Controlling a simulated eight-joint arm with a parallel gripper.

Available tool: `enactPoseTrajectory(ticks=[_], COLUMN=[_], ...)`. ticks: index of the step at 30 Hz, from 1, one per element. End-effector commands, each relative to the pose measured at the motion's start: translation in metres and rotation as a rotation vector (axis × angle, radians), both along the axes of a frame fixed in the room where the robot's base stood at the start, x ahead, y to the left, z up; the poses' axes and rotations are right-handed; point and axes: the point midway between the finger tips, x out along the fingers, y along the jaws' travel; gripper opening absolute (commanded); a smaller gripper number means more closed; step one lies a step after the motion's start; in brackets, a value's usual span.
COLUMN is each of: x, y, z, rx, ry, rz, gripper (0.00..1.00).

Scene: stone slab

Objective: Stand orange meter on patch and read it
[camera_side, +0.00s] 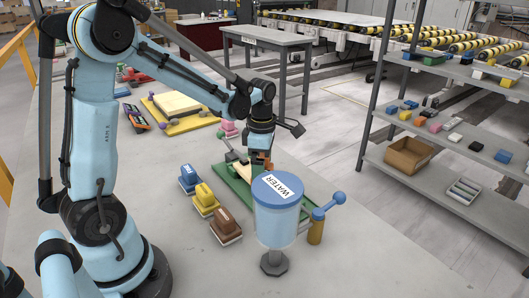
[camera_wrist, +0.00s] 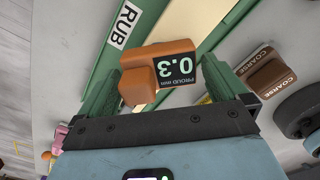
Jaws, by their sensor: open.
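The orange meter (camera_wrist: 150,68) is between the two green fingers of my gripper (camera_wrist: 160,75) in the wrist view. The fingers are open, with one on each side of it. Its dark display shows "0.3" under "PROUD mm", upside down in the picture. The meter appears to stand on the pale strip (camera_wrist: 204,22) between green edges. The patch itself cannot be made out beneath it. In the side view my gripper (camera_side: 259,163) is low over the green frame (camera_side: 237,187), behind the water tank, and the meter is mostly hidden there.
A water tank (camera_side: 276,222) with a blue lid stands in front. Blue (camera_side: 188,178), yellow (camera_side: 205,197) and brown (camera_side: 226,225) blocks line the frame's left side. A blue-ended lever (camera_side: 328,208) is at right. The slab's front left is clear.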

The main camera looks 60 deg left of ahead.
Motion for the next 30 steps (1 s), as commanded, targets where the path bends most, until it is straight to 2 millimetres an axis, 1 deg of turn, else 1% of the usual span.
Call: enactPoseTrajectory(ticks=[4,7,21,25,30], x=[0.0,0.0,0.0,0.001,0.0], y=[0.0,0.0,0.0,0.0,0.0], z=[0.005,0.015,0.094,0.109,0.121], rx=[0.0,0.0,0.0,0.0,0.0], ry=[0.0,0.0,0.0,0.0,0.0], rz=[0.0,0.0,0.0,0.0,-0.002], gripper=[1.0,1.0,1.0,1.0,1.0])
